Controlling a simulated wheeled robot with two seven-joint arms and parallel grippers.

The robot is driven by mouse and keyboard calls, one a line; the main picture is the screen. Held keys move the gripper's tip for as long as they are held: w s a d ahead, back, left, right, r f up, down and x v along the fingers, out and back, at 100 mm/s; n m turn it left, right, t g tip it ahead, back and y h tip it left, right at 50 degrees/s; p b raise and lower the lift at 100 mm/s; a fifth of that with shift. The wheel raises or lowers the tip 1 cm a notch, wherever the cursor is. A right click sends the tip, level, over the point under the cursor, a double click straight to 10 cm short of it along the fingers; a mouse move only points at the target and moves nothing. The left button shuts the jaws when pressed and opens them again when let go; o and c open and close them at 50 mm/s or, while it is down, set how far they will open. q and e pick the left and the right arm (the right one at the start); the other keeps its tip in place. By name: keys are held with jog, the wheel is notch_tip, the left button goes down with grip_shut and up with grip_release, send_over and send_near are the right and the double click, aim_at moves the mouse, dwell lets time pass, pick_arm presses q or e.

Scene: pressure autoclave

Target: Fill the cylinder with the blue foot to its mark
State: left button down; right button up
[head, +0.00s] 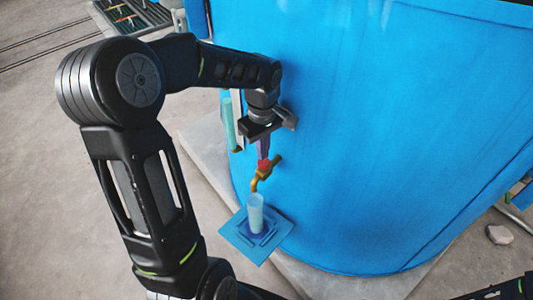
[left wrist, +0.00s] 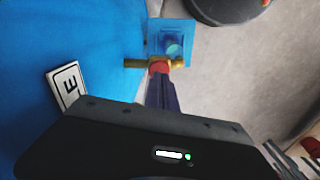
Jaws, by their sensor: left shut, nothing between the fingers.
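A clear, pale blue cylinder (head: 255,212) stands upright on a blue shelf (head: 238,236) at the side of the big blue tank (head: 370,130). Its foot looks dark blue; its mark and any liquid level are too small to tell. A brass tap (head: 262,178) with a red part on top sits just above the cylinder's mouth. My left gripper (head: 263,156) is shut and empty, its fingertips at the tap's red part (left wrist: 160,68), seemingly touching it. The left wrist view shows the tap (left wrist: 140,63), and the cylinder (left wrist: 173,48) partly behind it. My right gripper is not in view.
A pale green upright tube (head: 228,120) is on the tank left of my gripper. A white label with an E (left wrist: 67,86) is on the tank wall. A grey stone (head: 499,235) lies on the floor at right. The floor left of the shelf is partly behind my arm.

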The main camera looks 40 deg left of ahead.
pick_arm(q)
notch_tip(320, 180, up, 10)
jog(key=b, duration=0.1)
jog(key=shift+w+r, duration=0.15)
jog(key=shift+w, duration=0.05)
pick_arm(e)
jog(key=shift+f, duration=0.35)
pick_arm(q)
jog(key=shift+d, duration=0.1)
dwell(0.4)
